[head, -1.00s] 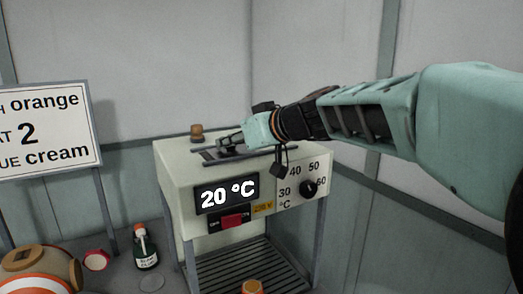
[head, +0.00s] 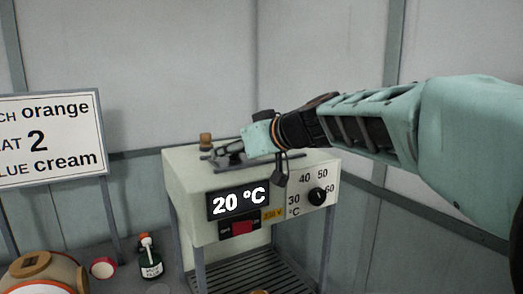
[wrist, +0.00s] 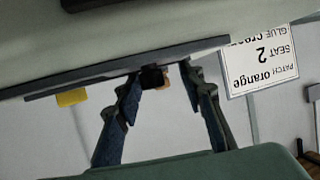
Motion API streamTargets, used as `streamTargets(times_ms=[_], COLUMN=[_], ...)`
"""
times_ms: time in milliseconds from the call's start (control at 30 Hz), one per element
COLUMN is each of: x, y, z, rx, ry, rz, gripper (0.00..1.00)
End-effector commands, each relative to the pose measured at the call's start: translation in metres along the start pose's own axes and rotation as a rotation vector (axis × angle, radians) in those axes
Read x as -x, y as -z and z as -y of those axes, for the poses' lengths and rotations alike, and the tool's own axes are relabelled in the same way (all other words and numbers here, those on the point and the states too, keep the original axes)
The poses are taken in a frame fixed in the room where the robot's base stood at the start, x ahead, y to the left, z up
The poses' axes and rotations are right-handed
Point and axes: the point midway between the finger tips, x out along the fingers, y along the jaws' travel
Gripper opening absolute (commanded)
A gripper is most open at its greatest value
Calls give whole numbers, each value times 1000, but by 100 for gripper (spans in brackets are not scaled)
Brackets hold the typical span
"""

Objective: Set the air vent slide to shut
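The air vent slide is a dark rail (head: 222,165) on top of the cream machine (head: 190,185). In the wrist view the rail (wrist: 95,75) runs as a long dark strip, with a small dark knob (wrist: 152,77) standing out from it. My gripper (head: 232,154) is low over the rail in the head view. In the wrist view its fingers (wrist: 160,76) are apart, with the knob between the tips and closer to the left finger. I cannot tell whether that finger touches it. The slide's position along its travel is partly hidden by my gripper.
The machine's front has a "20 °C" display (head: 238,201), a red switch (head: 242,228) and a black dial (head: 318,197). A brown knob (head: 206,141) stands behind the rail. A sign (head: 50,138), a bottle (head: 150,260) and a round container (head: 40,272) are at left.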

Motion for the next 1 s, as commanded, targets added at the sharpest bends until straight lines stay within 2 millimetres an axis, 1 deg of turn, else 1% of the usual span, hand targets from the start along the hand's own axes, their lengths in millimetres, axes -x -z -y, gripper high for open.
streamTargets(times_ms=[167, 267, 367, 500, 700, 833, 1000], x=[1, 3, 8, 18, 30, 35, 38], y=[0, 5, 18, 42, 73, 85, 92], z=[-2, -2, -2, -2, -1, -1, -1], rx=[0, 2, 3, 3, 2, 1, 0], ry=[-3, -4, -3, -4, -3, -1, -2], rz=[0, -1, -2, -3, -1, -1, 0], gripper=[36, 36, 36, 36, 36, 36, 36])
